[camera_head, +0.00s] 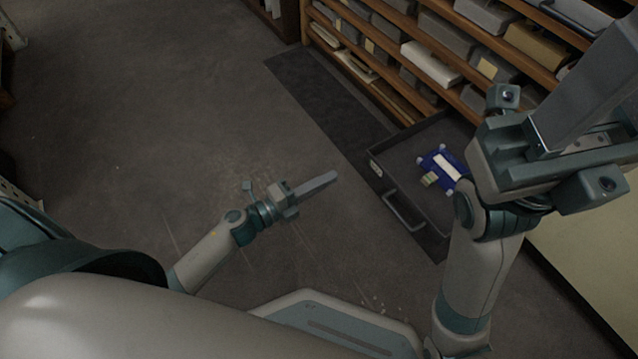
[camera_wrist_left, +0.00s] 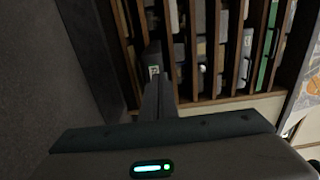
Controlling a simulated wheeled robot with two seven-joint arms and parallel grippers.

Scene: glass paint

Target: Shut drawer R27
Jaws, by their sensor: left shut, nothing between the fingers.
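A dark grey drawer (camera_head: 408,160) stands pulled out low at the foot of the shelving in the head view. Its front has a bar handle (camera_head: 404,212) and a small pale label (camera_head: 376,168), too small to read. A blue item with a white strip (camera_head: 441,165) and a small greenish block (camera_head: 430,180) lie inside. My left gripper (camera_head: 334,176) is shut and empty, left of the drawer front and apart from it in the picture. Its fingers (camera_wrist_left: 158,98) point toward a labelled dark front (camera_wrist_left: 153,62) in the left wrist view. My right gripper (camera_head: 590,95) hides the drawer's right part.
Wooden shelving (camera_head: 400,70) with several grey and tan boxes stands at the back. A dark floor strip (camera_head: 325,95) runs along its foot. The concrete floor (camera_head: 150,120) to the left is clear. A pale cabinet side (camera_head: 590,235) stands at the right.

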